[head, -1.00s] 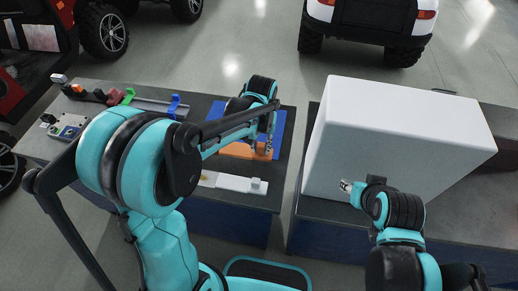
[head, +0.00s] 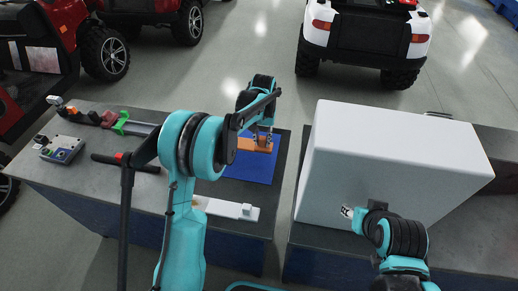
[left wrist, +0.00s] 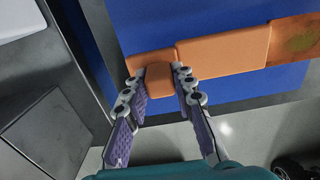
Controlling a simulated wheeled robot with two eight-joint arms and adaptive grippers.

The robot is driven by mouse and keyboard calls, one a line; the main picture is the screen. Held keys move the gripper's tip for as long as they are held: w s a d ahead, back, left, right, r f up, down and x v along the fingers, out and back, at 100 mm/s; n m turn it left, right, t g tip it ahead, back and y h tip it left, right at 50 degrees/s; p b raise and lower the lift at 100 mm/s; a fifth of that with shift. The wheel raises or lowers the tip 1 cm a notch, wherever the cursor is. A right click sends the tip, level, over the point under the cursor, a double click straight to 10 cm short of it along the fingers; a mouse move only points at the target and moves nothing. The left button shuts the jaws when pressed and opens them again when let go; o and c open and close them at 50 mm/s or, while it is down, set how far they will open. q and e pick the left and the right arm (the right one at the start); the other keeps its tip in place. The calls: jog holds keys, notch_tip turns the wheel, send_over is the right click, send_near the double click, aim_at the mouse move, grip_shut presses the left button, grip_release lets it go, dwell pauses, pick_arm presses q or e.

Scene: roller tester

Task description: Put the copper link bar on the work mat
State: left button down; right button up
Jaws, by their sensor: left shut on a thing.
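The copper link bar (head: 250,144) is an orange-copper bar seen over the far part of the blue work mat (head: 248,172). In the left wrist view the bar (left wrist: 222,50) runs across the picture over the blue mat (left wrist: 190,20), with a darker patch toward its right end. My left gripper (head: 264,134) is shut on the bar; in the wrist view its fingers (left wrist: 160,75) stand on both sides of a short section. I cannot tell whether the bar touches the mat. My right gripper (head: 347,212) is in front of the white box; its jaw opening is unclear.
A big white box (head: 390,150) fills much of the right bench. A white strip (head: 228,208) lies at the left bench's front edge. A small device (head: 60,149), a green clip (head: 122,120) and a dark rod (head: 105,160) are at left. A gap separates the benches.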

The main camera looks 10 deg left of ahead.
aim_at(262, 147)
pick_arm(q)
jog(key=shift+f+b, duration=0.55)
jog(key=shift+f, duration=1.55)
jog(key=shift+f, duration=0.15)
jog(key=c, duration=1.3)
grip_release()
jog(key=shift+o, duration=0.2)
